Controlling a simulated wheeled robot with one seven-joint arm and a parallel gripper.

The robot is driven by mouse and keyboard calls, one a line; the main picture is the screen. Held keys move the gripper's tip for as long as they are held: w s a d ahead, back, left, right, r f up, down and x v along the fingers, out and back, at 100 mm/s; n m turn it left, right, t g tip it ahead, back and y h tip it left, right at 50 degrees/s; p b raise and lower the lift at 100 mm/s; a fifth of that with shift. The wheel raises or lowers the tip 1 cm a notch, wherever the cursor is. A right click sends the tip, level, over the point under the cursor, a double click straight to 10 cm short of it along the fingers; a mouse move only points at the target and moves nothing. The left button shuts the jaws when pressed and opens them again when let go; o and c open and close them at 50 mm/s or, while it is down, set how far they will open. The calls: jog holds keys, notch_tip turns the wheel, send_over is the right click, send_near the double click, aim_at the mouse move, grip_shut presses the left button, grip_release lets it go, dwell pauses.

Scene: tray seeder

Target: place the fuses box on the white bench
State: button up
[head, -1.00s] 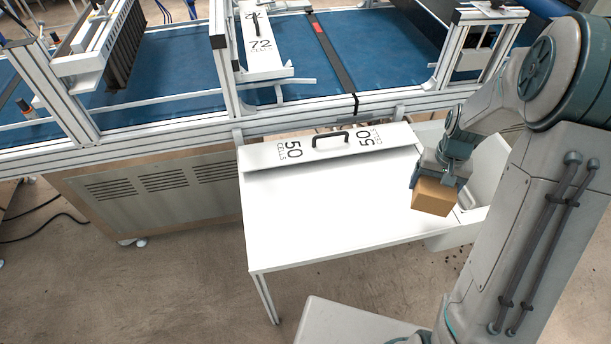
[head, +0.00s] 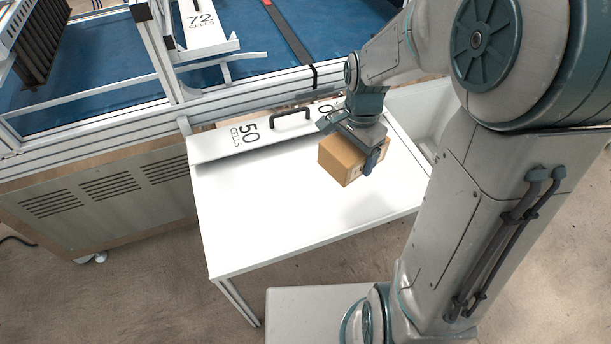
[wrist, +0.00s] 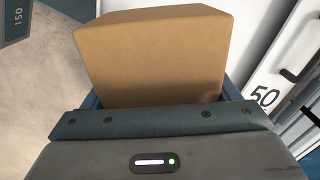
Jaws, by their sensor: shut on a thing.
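The fuses box is a small brown cardboard box (head: 345,160) over the right part of the white bench (head: 270,225) in the head view. My gripper (head: 357,150) is shut on the box from above. In the wrist view the box (wrist: 155,55) fills the upper middle, between the fingers. Its printed label is partly hidden by a finger. A soft shadow lies on the bench near the box; I cannot tell whether its underside touches the surface.
A white plate marked 50 cells (head: 250,135) with a black handle lies along the bench's back edge. The seeder's blue belt (head: 265,85) and metal frame stand behind. A pale bin (head: 420,105) is right of the bench. The bench's front and left are clear.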

aim_at(352, 165)
jog(key=s+m+b, duration=0.1)
jog(key=s+f+m+b, duration=0.1)
jog(key=m, duration=0.1)
jog(key=shift+s+a+f+m, duration=0.1)
jog(key=shift+s+a+m, duration=0.05)
jog(key=shift+s+m, duration=0.2)
jog(key=w+d+f, duration=0.1)
jog(key=w+f, duration=0.1)
jog(key=w, duration=0.1)
jog(key=w+d+f, duration=0.1)
jog(key=w+f, duration=0.1)
jog(key=w, duration=0.2)
jog(key=w+d+f+b, duration=0.1)
jog(key=w+f, duration=0.1)
jog(key=w, duration=0.2)
jog(key=shift+f, duration=0.4)
jog(key=shift+f+b, duration=0.3)
jog(key=shift+f, duration=1.7)
jog(key=shift+f, duration=0.1)
jog(key=o, duration=1.1)
jog(key=shift+c, duration=0.2)
